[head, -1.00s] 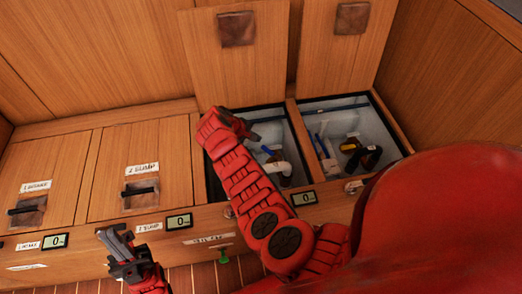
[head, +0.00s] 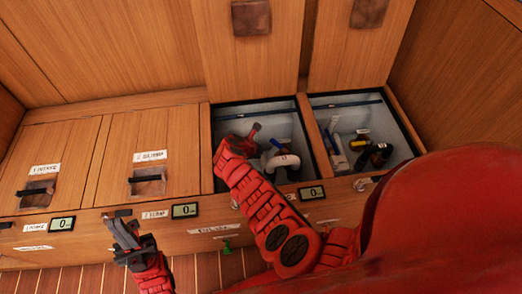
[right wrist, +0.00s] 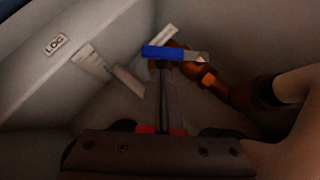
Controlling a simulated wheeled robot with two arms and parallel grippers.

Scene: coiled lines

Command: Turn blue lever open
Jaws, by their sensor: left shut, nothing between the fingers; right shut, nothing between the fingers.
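The blue lever (head: 277,144) is in the left open compartment, beside a white pipe elbow (head: 283,161). In the right wrist view the blue lever (right wrist: 168,53) lies crosswise with a bare metal end at right, above an orange-brown valve body (right wrist: 215,82). My right gripper (head: 256,129) is shut and empty, just left of the lever in the head view. In the right wrist view its fingertips (right wrist: 162,70) are just below the lever; I cannot tell whether they touch it. My left gripper (head: 120,221) is shut and empty in front of the bench, far from the lever.
The right open compartment (head: 395,115) holds another blue handle (head: 331,141), a yellow one (head: 355,144) and a black elbow (head: 377,155). Raised wooden lids stand behind both. Closed lids with black handles (head: 146,180) are at left. A "LOG" label (right wrist: 56,44) is on the wall.

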